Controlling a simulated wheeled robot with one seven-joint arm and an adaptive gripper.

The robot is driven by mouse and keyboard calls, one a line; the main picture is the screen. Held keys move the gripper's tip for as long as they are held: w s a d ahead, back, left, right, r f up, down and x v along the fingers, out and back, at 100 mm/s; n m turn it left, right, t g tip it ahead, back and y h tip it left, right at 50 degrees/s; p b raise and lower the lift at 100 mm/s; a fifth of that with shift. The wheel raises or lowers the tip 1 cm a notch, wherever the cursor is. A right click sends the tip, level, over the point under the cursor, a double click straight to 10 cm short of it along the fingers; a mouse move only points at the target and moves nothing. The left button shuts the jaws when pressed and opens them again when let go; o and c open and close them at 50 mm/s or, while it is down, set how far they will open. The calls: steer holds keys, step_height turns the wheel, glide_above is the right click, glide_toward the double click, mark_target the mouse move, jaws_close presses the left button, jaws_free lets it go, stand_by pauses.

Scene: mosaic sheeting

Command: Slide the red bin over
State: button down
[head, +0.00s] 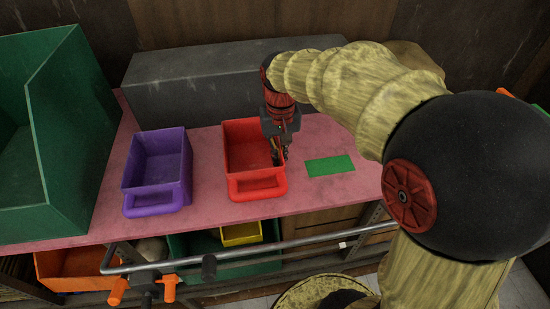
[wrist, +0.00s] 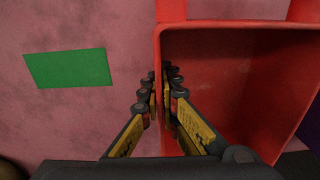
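The red bin (head: 258,184) stands upright on the pink tabletop, with its front handle toward me. In the wrist view the red bin (wrist: 240,100) fills the right side. My gripper (head: 280,155) reaches down at the bin's right wall. In the wrist view my gripper (wrist: 161,85) has one finger outside and one inside that wall, closed up on it with the wall between them. A flat green rectangle (head: 330,166) lies on the tabletop to the right of the bin, apart from it. It also shows at left in the wrist view (wrist: 68,68).
A purple bin (head: 157,201) stands left of the red bin with a gap between. A large green container (head: 62,125) is at far left. A grey block (head: 190,85) runs along the back. A metal rail (head: 290,243) crosses the front. The pink tabletop (head: 310,205) around the green rectangle is clear.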

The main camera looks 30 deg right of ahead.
steer(key=shift+s+d+p, duration=0.15)
steer(key=shift+s+d, duration=1)
steer(key=shift+d, duration=2.45)
steer(key=shift+s+d+p, duration=0.2)
steer(key=shift+s+d, duration=1)
steer(key=shift+d, duration=2.4)
steer(key=shift+s+d+p, duration=0.15)
steer(key=shift+s+d, duration=1)
steer(key=shift+d, duration=2.45)
steer(key=c, duration=2)
jaws_free()
steer(key=shift+o, duration=0.2)
step_height(320, 180, up, 12)
